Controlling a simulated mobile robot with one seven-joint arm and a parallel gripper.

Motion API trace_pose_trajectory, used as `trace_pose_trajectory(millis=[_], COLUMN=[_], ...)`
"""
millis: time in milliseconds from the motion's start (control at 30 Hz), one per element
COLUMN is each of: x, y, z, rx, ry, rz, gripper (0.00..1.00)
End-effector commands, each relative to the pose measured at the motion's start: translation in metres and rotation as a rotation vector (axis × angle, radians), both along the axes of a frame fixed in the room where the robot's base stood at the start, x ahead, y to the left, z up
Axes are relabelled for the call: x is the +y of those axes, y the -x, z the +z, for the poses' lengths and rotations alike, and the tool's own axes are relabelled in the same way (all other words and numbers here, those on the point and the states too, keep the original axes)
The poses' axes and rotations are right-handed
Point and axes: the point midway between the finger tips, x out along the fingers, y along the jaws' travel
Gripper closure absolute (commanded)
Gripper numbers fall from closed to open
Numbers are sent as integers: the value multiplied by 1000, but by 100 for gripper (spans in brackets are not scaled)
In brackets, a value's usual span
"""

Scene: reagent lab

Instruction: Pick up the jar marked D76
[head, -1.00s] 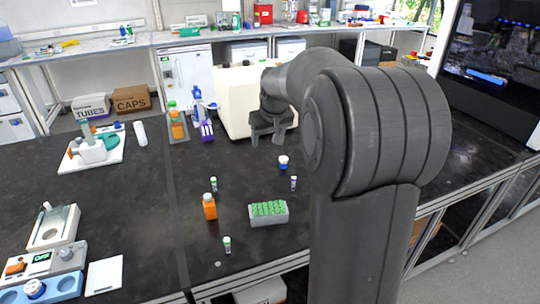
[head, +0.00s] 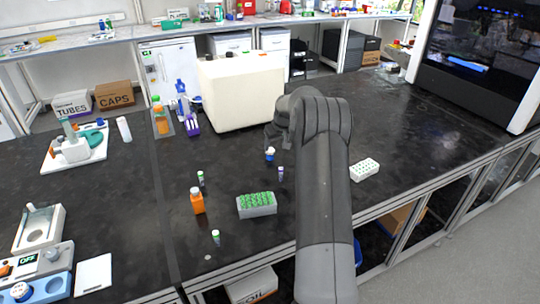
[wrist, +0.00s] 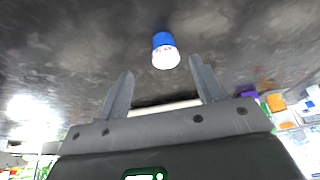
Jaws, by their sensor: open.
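My gripper (wrist: 160,68) is open and empty, and the jar is apart from both fingers. In the head view my gripper is small and partly hidden by my arm.
A purple-capped vial (head: 280,173) stands close to the jar. A grey rack of green-capped tubes (head: 257,208) and an orange bottle (head: 197,202) are nearer the front. A white rack (head: 364,170) lies to the right. A large cream box (head: 240,92) stands behind my gripper.

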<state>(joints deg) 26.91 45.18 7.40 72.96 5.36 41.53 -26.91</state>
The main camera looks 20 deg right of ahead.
Motion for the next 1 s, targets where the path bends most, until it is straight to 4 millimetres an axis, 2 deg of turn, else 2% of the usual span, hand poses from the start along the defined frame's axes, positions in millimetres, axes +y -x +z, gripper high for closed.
trace_pose_trajectory(millis=[100, 367, 633, 967, 1000], x=[1, 3, 6, 6, 6], y=[-7, -16, -34, -37, -37], z=[-17, -33, -64, -71, -71], rx=[0, 0, -1, -1, -1], ry=[0, 0, 1, 1, 1], rz=[0, 1, 1, 0, 0], gripper=[39, 39, 39, 39, 41])
